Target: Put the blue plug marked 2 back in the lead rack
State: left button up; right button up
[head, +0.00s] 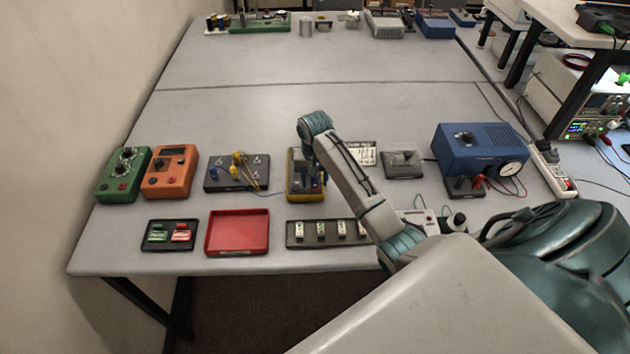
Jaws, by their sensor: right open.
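My right gripper (309,176) points down over a yellow-edged unit (292,188) at the middle of the table. It is open, and its own wrist and arm partly cover the unit. Small blue parts show at the unit beside the fingers; I cannot tell whether one is the blue plug, and no mark 2 can be read. A thin bluish lead (268,193) runs from this unit left to a black board (216,184) with yellow leads and several metal posts. I cannot tell for sure which thing is the lead rack. My left gripper is not in view.
Green (113,186) and orange (171,180) boxes stand at left. In front are a small black tray (147,246), an empty red tray (237,233) and a strip (293,241) of white blocks. A blue gauge box (470,153) stands right. The table's middle behind is clear.

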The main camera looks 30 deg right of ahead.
jog(key=shift+c, duration=0.4)
grip_shut()
jog(key=shift+r, duration=2.95)
